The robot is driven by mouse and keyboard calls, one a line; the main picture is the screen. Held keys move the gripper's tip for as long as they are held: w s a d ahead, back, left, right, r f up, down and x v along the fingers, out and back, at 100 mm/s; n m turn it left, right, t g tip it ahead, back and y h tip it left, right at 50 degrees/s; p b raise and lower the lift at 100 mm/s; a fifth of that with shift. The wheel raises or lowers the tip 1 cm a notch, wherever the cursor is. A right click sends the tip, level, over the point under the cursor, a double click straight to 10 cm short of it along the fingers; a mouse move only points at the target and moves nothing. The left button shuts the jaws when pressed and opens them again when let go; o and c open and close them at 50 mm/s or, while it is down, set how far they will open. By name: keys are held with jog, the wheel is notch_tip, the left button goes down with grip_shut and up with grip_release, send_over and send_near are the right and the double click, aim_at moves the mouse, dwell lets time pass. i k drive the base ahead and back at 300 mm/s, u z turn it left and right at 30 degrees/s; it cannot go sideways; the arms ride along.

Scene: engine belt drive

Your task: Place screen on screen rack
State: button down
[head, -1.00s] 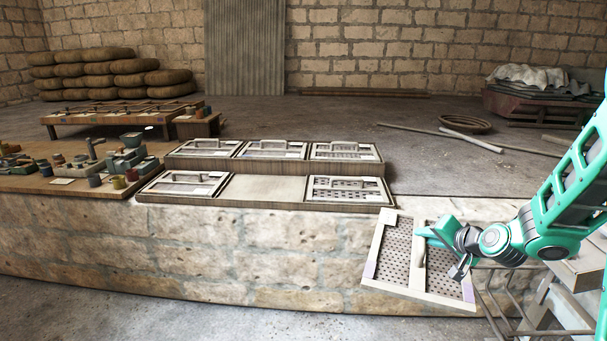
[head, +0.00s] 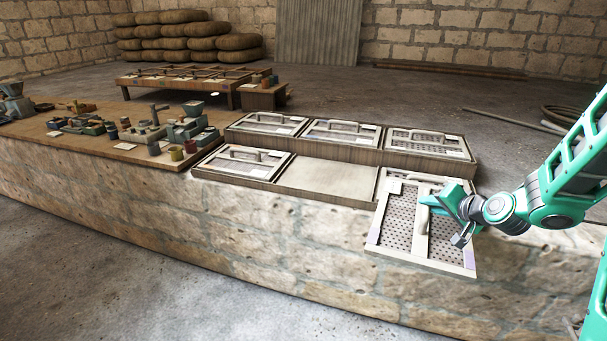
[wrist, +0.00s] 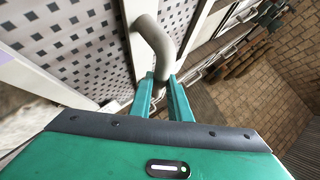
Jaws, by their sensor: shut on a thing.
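My gripper (head: 440,203) is shut on the handle of a framed perforated screen (head: 400,228). In the wrist view, my two teal fingers (wrist: 159,98) close around the grey bent handle (wrist: 150,40), and the screen's square-holed mesh (wrist: 70,38) lies beside it. The held screen is tilted in front of the right end of the screen rack (head: 362,204) and hides part of its lower tier. The lower tier has a bare slot (head: 325,179) in the middle, with a screen (head: 245,162) to its left. The upper tier holds three screens, including the right one (head: 428,143).
A wooden bench top (head: 95,140) with small tools and pots lies left of the rack, on a stone block wall (head: 200,235). A low table (head: 190,82) and stacked sacks (head: 190,38) stand behind. The floor in front is clear.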

aim_at(328, 176)
jog(key=u, duration=0.25)
jog(key=i, duration=0.95)
jog(key=u, duration=0.65)
jog(key=i, duration=0.95)
jog(key=u, duration=0.3)
